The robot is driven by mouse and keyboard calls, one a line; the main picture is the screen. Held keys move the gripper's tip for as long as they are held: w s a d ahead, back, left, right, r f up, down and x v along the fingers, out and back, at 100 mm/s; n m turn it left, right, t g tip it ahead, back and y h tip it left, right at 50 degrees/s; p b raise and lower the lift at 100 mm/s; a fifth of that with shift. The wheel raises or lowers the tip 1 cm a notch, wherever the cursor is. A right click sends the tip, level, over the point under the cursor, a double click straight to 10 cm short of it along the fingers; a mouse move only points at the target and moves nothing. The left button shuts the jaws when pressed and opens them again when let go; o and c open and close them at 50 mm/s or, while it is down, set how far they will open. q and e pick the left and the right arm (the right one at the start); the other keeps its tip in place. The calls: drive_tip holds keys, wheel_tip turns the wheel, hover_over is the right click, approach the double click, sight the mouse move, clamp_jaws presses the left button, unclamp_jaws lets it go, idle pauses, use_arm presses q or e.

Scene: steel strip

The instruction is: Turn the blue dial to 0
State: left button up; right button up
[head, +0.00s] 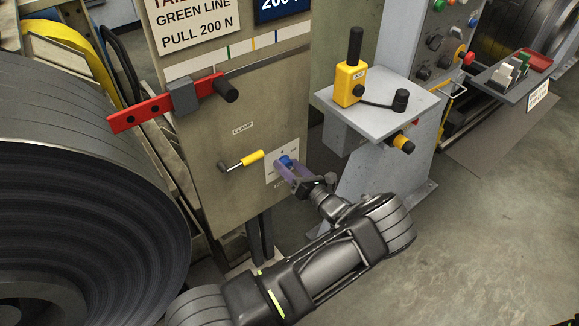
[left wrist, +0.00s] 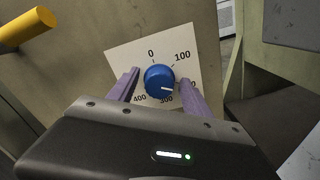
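The blue dial (head: 286,161) sits on a white plate on the lower part of the upright metal panel. In the left wrist view the dial (left wrist: 158,76) is ringed by the labels 0, 100, 300 and 400; the 200 spot is hidden by the right finger. Its white mark is on the lower right side, pointing toward the right finger, away from the 0 at the top. My left gripper (head: 292,174) is at the plate, its two purple fingers (left wrist: 159,90) on either side of the dial. Gaps show between fingers and dial. My right gripper is not in view.
A yellow-handled clamp lever (head: 241,160) sticks out just left of the dial plate. A red bar (head: 160,102) is above it. A grey pedestal (head: 377,110) with a yellow control box (head: 350,84) stands right of the panel. A large steel coil (head: 85,215) fills the left.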

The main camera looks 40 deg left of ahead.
use_arm(q)
clamp_jaws()
idle(0.4)
